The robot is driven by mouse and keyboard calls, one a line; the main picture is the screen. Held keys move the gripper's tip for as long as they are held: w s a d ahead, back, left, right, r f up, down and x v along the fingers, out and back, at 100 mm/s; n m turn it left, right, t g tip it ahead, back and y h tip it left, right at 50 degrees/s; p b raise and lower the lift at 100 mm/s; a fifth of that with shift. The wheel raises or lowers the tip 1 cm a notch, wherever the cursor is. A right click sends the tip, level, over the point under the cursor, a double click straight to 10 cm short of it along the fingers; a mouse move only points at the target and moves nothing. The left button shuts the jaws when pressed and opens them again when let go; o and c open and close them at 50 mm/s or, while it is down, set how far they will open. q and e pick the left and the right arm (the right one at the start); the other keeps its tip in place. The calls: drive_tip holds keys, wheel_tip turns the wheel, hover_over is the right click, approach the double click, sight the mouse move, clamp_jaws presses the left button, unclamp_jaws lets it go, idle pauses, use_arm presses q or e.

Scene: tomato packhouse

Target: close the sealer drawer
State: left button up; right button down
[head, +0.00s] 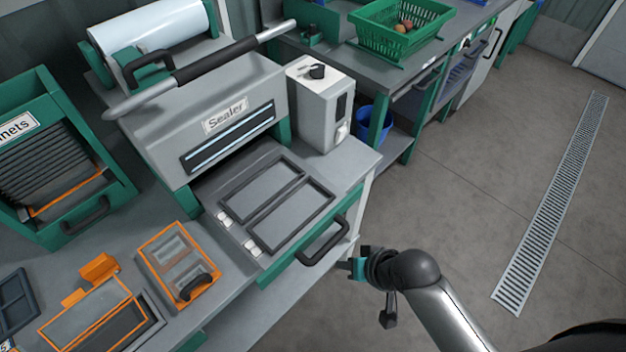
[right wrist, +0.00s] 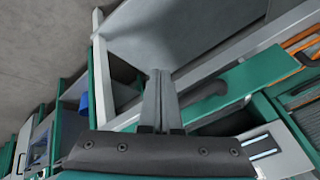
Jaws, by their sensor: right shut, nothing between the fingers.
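The sealer (head: 232,110) is a grey machine with a "Sealer" label on the counter. Its drawer (head: 290,210) is out in front of it, showing a grey top with two dark rectangular frames. The drawer has a green front with a black handle (head: 323,242). My right gripper (head: 352,266) is shut and empty, just off the right end of the handle; whether it touches is unclear. In the right wrist view, its closed fingers (right wrist: 159,100) point toward the green drawer front (right wrist: 240,82), beside the dark handle (right wrist: 205,102). My left gripper is out of view.
A grey box with a black knob (head: 320,105) stands right of the sealer. Orange-framed trays (head: 180,262) lie on the counter to the left. A green crate (head: 400,28) sits on the far bench, a blue bin (head: 372,125) below. The floor to the right is clear.

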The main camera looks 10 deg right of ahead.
drive_tip(key=shift+y, duration=0.5)
drive_tip(key=r, duration=0.1)
drive_tip(key=a+r, duration=0.1)
drive_tip(key=r, duration=0.3)
drive_tip(key=shift+w+a+r+p, duration=0.25)
drive_tip(key=shift+w+a+p, duration=0.15)
drive_tip(key=m+t+y, duration=0.2)
drive_tip(key=m+t, duration=0.2)
drive_tip(key=m, duration=0.6)
approach(303, 185)
drive_tip(key=b+x, duration=0.2)
drive_tip(key=x, duration=0.4)
drive_tip(key=shift+w, duration=0.1)
